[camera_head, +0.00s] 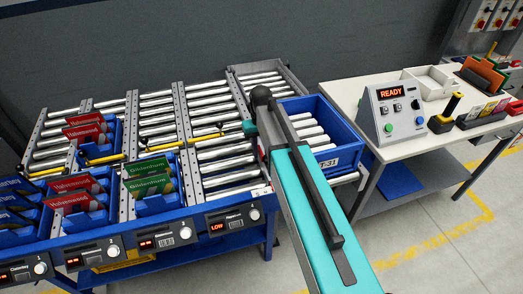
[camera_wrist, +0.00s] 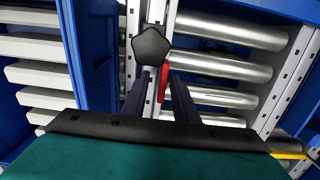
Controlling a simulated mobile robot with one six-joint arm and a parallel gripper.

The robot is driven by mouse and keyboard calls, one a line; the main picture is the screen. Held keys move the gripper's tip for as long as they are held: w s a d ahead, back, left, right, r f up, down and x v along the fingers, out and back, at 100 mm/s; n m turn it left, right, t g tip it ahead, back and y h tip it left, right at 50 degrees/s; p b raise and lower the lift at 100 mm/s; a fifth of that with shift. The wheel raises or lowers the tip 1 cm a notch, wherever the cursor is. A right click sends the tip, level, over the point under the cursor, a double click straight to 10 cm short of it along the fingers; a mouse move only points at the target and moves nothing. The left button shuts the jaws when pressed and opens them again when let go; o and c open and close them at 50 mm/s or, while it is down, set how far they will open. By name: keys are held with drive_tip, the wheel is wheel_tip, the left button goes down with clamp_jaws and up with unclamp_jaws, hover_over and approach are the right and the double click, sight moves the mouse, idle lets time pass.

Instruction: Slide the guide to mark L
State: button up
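In the wrist view a black star-shaped knob (camera_wrist: 151,45) sits on a pale perforated rail (camera_wrist: 168,17). A small red piece (camera_wrist: 165,83) shows below the knob; I cannot tell whether it belongs to the guide. My gripper (camera_wrist: 159,76) has two dark fingers apart, with the rail and the red piece between them and the knob just beyond the tips. I cannot tell whether the fingers touch anything. In the head view my teal arm hides most of the gripper. I cannot make out mark L in either view.
The roller rack (camera_head: 225,165) holds blue bins with red and green boxes. A display reading LOW (camera_head: 217,227) is on its front edge. A blue tote (camera_head: 345,134) stands right of my arm. A white table (camera_head: 400,148) carries a control box reading READY (camera_head: 391,110).

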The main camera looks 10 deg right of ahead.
drive_tip(key=shift+r, duration=0.15)
drive_tip(key=shift+r, duration=0.4)
wheel_tip(320, 180, up, 13)
drive_tip(key=b, duration=0.3)
drive_tip(key=shift+f, duration=0.15)
idle(0.3)
idle(0.5)
